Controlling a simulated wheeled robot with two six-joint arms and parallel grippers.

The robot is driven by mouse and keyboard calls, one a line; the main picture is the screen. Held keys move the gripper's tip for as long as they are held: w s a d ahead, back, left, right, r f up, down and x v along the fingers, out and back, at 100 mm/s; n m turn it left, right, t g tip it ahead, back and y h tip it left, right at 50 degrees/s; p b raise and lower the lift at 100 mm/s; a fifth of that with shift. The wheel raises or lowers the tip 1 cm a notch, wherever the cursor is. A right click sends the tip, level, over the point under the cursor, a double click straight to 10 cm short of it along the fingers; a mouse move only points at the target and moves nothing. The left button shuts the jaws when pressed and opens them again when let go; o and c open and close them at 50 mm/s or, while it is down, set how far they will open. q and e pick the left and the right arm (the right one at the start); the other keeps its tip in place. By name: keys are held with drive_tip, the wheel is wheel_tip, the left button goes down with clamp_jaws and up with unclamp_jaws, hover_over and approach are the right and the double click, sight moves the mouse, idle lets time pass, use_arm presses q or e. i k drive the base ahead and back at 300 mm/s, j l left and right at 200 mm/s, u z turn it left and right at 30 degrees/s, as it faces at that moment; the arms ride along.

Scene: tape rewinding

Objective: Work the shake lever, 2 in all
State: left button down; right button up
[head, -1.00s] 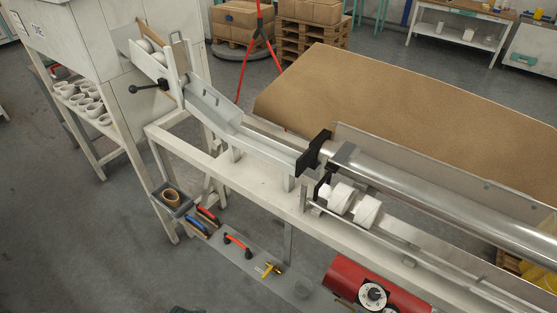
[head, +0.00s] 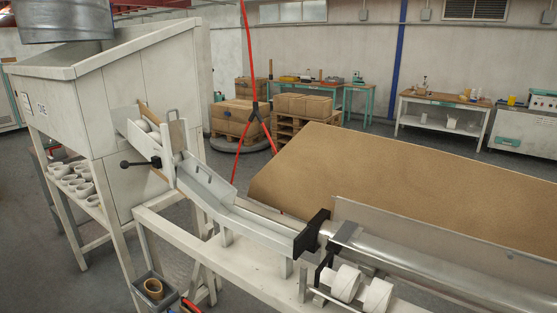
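The shake lever, a dark arm with a black ball knob (head: 125,164), sticks out to the left from the side of the chute's upper end, beside the white hopper cabinet (head: 75,112). White rolls (head: 148,124) sit in the upper part of the chute behind an upright metal plate. The grey metal trough (head: 207,184) slopes down to the right toward a black bracket (head: 311,233). Neither of my grippers shows in the head view, and nothing touches the lever.
Two white rolls (head: 346,283) sit on a rod at the lower right. A large brown board (head: 400,195) lies behind the metal roller (head: 420,262). White cups (head: 78,180) fill a shelf under the cabinet. A small grey bin (head: 150,296) holds a brown ring.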

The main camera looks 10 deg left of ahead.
sight(124, 165)
drive_tip(key=u, duration=1.25)
